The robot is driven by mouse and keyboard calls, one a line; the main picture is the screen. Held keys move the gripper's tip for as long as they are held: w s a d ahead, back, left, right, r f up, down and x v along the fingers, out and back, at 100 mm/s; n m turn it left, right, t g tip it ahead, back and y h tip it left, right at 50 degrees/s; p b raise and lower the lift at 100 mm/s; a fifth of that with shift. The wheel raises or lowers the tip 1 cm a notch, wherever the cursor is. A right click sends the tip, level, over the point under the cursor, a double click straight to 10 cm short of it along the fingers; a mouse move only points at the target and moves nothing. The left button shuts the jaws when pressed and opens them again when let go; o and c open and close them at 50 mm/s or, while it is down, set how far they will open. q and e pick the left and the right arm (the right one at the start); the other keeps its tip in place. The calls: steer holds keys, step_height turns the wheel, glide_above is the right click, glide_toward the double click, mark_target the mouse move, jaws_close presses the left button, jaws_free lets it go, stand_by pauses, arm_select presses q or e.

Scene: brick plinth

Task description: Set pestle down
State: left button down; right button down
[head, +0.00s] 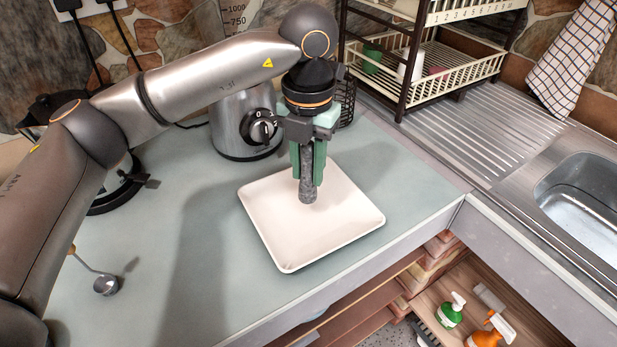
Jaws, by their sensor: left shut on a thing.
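The pestle (307,187) is dark grey, speckled and stone-like. It hangs roughly upright between the green fingers of my left gripper (308,165), which is shut on it. I cannot tell whether the pestle's tip touches the plate. My right gripper is not in view.
A blender base (242,125) with a dial stands behind the plate. A ladle (104,284) lies at the lower left. A dish rack (440,70) and a sink (585,205) are to the right. The counter's front edge is close to the plate. Spray bottles (490,330) stand below.

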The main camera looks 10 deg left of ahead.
mark_target(308, 183)
arm_select(q)
steer(key=shift+w+f, duration=0.4)
steer(key=shift+w+a+f, duration=0.1)
steer(key=shift+w+f, duration=0.05)
steer(key=shift+f, duration=0.8)
steer(key=shift+w+f, duration=0.15)
steer(key=shift+f, duration=0.75)
steer(key=shift+f, duration=0.1)
steer(key=shift+f, duration=0.15)
steer(key=c, duration=0.6)
jaws_free()
step_height(308, 183, up, 12)
steer(key=shift+r, duration=0.25)
